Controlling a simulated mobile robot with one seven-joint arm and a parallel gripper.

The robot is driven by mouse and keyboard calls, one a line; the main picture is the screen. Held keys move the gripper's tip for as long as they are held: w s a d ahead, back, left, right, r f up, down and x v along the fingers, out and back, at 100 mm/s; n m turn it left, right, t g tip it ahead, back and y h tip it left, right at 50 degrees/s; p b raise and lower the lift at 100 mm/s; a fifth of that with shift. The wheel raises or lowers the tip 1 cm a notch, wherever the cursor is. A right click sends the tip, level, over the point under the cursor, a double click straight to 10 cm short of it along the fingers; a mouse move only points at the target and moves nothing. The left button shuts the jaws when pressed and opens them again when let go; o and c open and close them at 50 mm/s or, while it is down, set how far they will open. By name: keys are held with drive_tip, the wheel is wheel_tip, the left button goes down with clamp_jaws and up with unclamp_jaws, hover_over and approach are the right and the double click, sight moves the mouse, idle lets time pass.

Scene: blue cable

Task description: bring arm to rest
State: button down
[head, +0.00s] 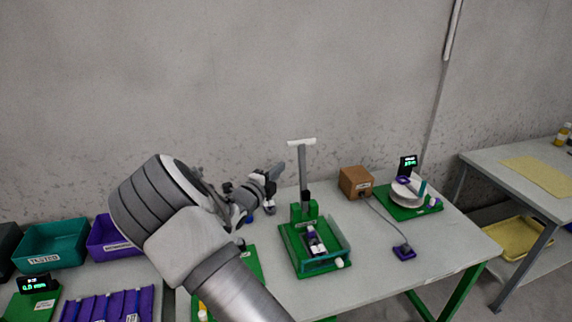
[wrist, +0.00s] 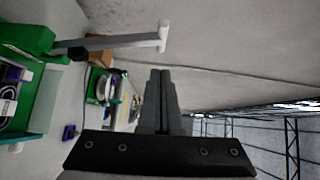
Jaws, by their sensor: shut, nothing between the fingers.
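My arm (head: 190,235) reaches up from the bottom of the head view and bends over the left part of the grey table. My gripper (head: 280,168) is raised above the table, left of a stand with a white crossbar. In the wrist view my gripper (wrist: 161,71) has its two dark fingers together, with nothing between them. It touches nothing that I can see. I cannot clearly make out a blue cable; my arm hides part of the table.
The stand (head: 302,165) rises behind a green fixture (head: 318,268). A brown box (head: 356,182) and a green-based device (head: 408,203) stand to the right. Teal (head: 50,246) and purple (head: 108,238) bins sit at left. The table's front right is mostly clear.

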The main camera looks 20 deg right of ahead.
drive_tip(key=s+d+r+m+g+y, duration=0.1)
drive_tip(key=s+d+r+m+g, duration=0.15)
drive_tip(key=s+m, duration=0.5)
drive_tip(key=s+d+r+m+g+y, duration=0.1)
drive_tip(key=s+d+m+g, duration=0.3)
drive_tip(key=s+m, duration=0.3)
drive_tip(key=s+d+r+m+g, duration=0.25)
drive_tip(key=s+m, duration=0.25)
drive_tip(key=m, duration=0.4)
drive_tip(key=s+a+r+m+y, duration=0.2)
drive_tip(key=s+a+m+y, duration=0.1)
drive_tip(key=s+m, duration=0.4)
drive_tip(key=s+a+r+m+t+y, duration=0.1)
drive_tip(key=s+a+r+m+y, duration=0.1)
drive_tip(key=s+a+m, duration=0.3)
drive_tip(key=s+a+r+m+y, duration=0.2)
drive_tip(key=s+a+m+y, duration=0.3)
drive_tip(key=s+m, duration=0.5)
drive_tip(key=shift+s+t, duration=0.2)
drive_tip(key=shift+t, duration=0.2)
